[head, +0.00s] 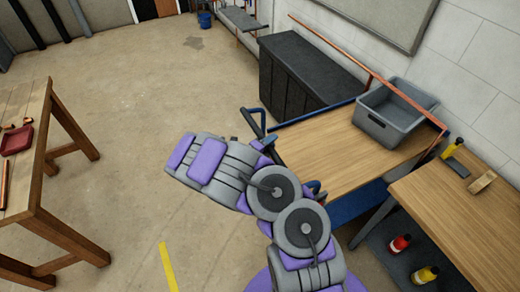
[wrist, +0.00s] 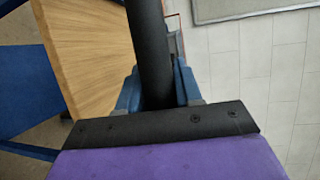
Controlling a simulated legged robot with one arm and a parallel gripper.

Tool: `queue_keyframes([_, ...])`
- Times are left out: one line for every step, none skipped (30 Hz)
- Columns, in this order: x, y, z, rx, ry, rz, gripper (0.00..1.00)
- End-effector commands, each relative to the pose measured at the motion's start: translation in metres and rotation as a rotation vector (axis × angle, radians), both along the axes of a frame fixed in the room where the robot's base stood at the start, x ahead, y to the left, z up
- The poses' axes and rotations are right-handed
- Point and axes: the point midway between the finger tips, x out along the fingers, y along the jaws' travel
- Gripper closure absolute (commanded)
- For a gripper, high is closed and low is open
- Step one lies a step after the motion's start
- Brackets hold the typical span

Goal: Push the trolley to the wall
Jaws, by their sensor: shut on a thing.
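My gripper is mostly hidden behind my arm in the head view. In the wrist view my gripper (wrist: 158,95) is shut, with blue fingers on both sides of a dark bar (wrist: 150,45), seemingly the trolley handle. The wooden top (wrist: 85,60) shows to the left.
A dark cabinet (head: 292,85) stands beyond the trolley along the wall. A wooden bench (head: 440,205) with bottles (head: 400,243) below is at the near right. A wooden table (head: 30,110) is at left. Open concrete floor lies between, with a yellow line (head: 168,268).

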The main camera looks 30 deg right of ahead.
Motion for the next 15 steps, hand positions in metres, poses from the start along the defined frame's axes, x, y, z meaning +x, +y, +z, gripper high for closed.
queue_keyframes([-0.003,-0.009,-0.007,0.010,0.007,-0.007,1.00])
queue_keyframes([-0.003,-0.013,-0.007,0.012,0.008,-0.006,1.00])
queue_keyframes([-0.003,-0.018,-0.007,0.013,0.008,-0.004,1.00])
queue_keyframes([-0.003,-0.021,-0.007,0.014,0.008,-0.004,1.00])
queue_keyframes([-0.003,-0.023,-0.007,0.013,0.008,-0.003,1.00])
queue_keyframes([-0.003,-0.027,-0.007,0.014,0.008,-0.003,1.00])
queue_keyframes([-0.003,-0.030,-0.007,0.016,0.008,-0.003,1.00])
queue_keyframes([-0.003,-0.032,-0.007,0.017,0.008,-0.003,1.00])
queue_keyframes([-0.003,-0.035,-0.007,0.017,0.008,-0.002,1.00])
queue_keyframes([-0.003,-0.036,-0.007,0.018,0.007,-0.003,1.00])
queue_keyframes([-0.003,-0.037,-0.007,0.019,0.008,-0.002,1.00])
queue_keyframes([-0.003,-0.038,-0.007,0.019,0.007,-0.004,1.00])
queue_keyframes([-0.003,-0.038,-0.007,0.019,0.007,-0.004,1.00])
queue_keyframes([-0.003,-0.037,-0.007,0.018,0.007,-0.004,1.00])
queue_keyframes([-0.003,-0.037,-0.006,0.017,0.006,-0.004,1.00])
